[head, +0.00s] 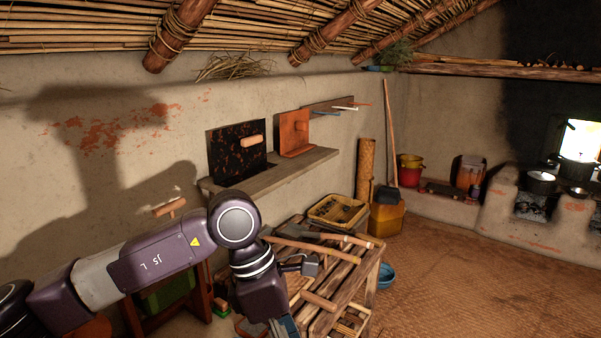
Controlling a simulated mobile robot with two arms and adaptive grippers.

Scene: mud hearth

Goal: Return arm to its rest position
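My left arm (150,262) reaches in from the left and bends down at a round joint in front of the wall. My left gripper (284,327) is at the bottom edge, beside the near left side of the wooden slatted table (368,290). It is partly cut off by the frame, and I cannot see whether its fingers are open or hold anything. My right arm and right gripper are not in view.
Long-handled tools (325,249) and a woven tray (337,210) lie on the table. A wall shelf (275,178) is behind my arm. A blue basin (386,275) stands on the floor. The matted floor (470,285) at right is clear.

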